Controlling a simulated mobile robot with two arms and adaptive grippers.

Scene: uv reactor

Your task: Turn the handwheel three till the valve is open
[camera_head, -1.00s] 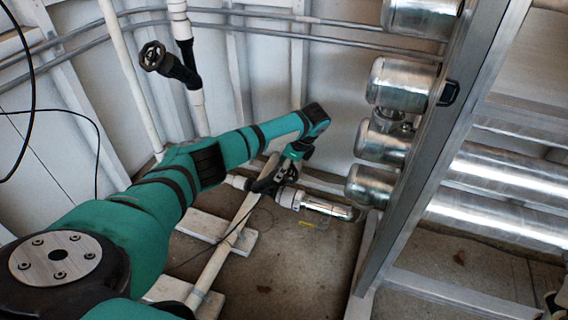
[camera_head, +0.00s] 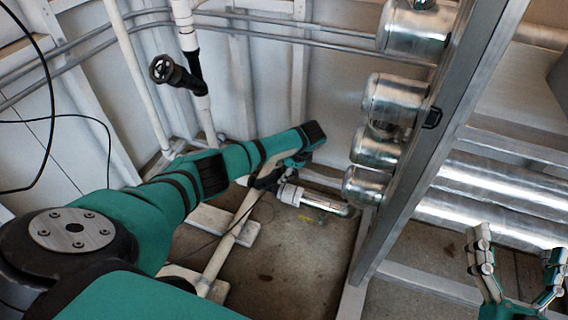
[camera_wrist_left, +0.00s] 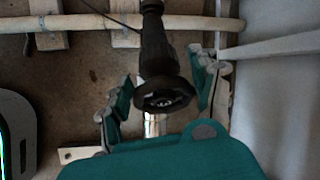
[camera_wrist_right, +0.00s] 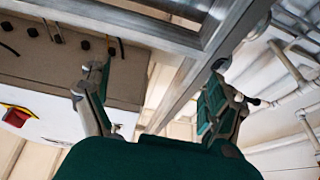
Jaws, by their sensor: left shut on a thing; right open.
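A black handwheel (camera_wrist_left: 166,95) on a dark valve body (camera_wrist_left: 155,45) sits between the fingers of my left gripper (camera_wrist_left: 158,98) in the left wrist view. That gripper is shut on the wheel. In the head view my left gripper (camera_head: 268,182) is low beside the floor pipe, and the arm and gripper hide most of this wheel. Another black handwheel (camera_head: 160,69) is on the wall pipe at upper left, clear of both grippers. No number shows on either wheel. My right gripper (camera_head: 520,258) is open and empty at lower right; it also shows in the right wrist view (camera_wrist_right: 158,85).
Shiny metal cylinders (camera_head: 392,98) stick out beside a grey metal frame (camera_head: 440,130) right of my left arm. A pale pipe (camera_head: 232,235) runs along the floor. A panel with a red and yellow switch (camera_wrist_right: 16,118) shows in the right wrist view.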

